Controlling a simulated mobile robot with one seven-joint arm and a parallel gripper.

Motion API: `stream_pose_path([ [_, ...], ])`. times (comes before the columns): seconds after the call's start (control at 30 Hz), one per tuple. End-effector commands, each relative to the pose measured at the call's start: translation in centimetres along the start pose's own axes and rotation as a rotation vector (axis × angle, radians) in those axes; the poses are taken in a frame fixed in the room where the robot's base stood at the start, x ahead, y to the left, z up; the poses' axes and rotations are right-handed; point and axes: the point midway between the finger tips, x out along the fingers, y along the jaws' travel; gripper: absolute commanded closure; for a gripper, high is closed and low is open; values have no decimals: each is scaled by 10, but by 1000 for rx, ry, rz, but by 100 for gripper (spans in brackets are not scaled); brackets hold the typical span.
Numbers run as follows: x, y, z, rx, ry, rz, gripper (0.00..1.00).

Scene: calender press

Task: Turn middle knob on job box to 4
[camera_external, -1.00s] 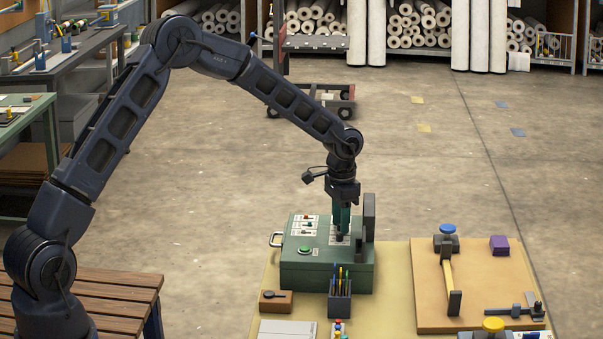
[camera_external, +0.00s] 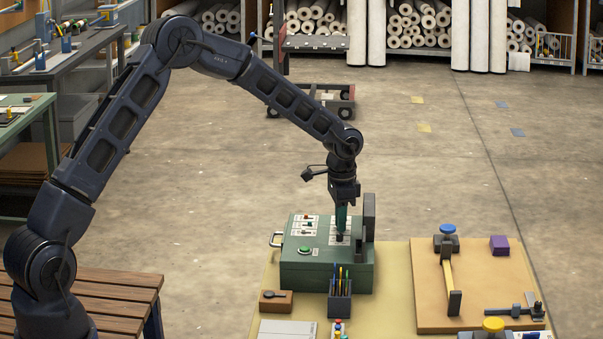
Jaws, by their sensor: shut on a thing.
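The job box (camera_external: 310,274) is a green box on the tan table, with a side handle, a round green button (camera_external: 305,250) and white-labelled controls on its top. My gripper (camera_external: 341,236) points straight down onto the right-hand label area of that top. It is shut on a small dark knob (camera_external: 340,239), mostly hidden by the fingers. I cannot tell which knob of the group it is, nor read its pointer or the numbers.
A dark upright plate (camera_external: 369,217) stands close to the right of my gripper. A pen holder (camera_external: 340,304) stands in front of the box.

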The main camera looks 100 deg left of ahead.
Motion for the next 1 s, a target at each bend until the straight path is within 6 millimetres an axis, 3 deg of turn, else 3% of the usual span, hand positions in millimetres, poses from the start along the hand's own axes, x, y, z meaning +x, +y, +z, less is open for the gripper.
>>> stream_pose_path([
  [1.0,-1,0,0,955,2,-1,100],
])
